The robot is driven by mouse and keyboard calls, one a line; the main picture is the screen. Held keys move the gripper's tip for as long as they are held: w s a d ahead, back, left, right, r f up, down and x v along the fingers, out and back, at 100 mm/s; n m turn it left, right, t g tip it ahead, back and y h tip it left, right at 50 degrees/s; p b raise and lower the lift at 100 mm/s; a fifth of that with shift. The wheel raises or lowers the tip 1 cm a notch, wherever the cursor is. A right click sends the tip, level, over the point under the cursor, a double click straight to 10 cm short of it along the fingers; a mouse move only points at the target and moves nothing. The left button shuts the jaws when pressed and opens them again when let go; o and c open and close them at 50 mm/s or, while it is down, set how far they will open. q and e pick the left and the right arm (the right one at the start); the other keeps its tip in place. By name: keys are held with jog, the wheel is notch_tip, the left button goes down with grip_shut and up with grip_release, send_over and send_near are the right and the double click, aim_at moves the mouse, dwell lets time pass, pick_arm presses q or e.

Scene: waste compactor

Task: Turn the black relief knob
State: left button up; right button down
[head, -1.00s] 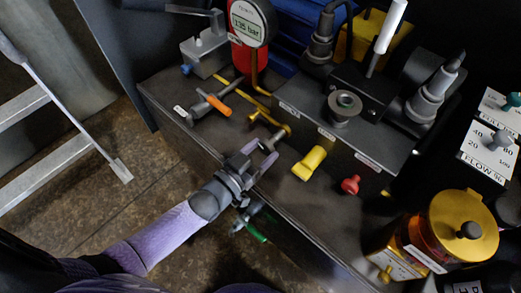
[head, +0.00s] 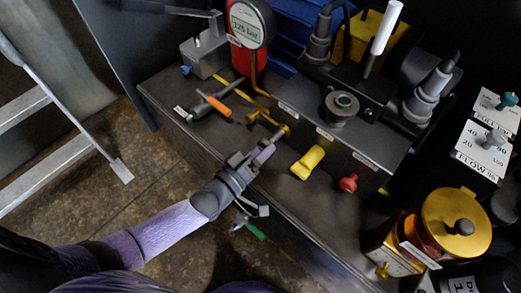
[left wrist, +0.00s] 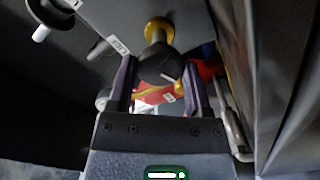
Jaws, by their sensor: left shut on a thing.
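The black relief knob (left wrist: 158,66) sits on a brass collar (left wrist: 157,29) and lies between my two fingers in the left wrist view. My left gripper (head: 256,157) reaches up to it from the lower left in the head view. Its purple-grey fingers show on both sides of the knob in the wrist view, shut on it. In the head view the fingers hide most of the knob, and the brass fitting (head: 284,130) shows just beyond them. My right gripper is not in view.
An orange-handled lever (head: 216,105) and a red gauge (head: 250,27) stand beyond the gripper. A yellow handle (head: 307,162) and a red knob (head: 348,183) sit to its right. A dark block (head: 345,135) rises behind. A ladder (head: 50,110) stands at left.

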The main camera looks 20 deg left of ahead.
pick_arm(q)
jog(key=shift+f+n, duration=0.1)
jog(key=shift+n, duration=0.5)
jog(key=shift+n, duration=0.3)
jog(key=o, duration=1.3)
jog(key=shift+s+a, duration=0.15)
jog(key=shift+s, duration=0.2)
jog(key=p+v, duration=0.3)
jog(key=v, duration=0.6)
jog(key=shift+s, duration=0.1)
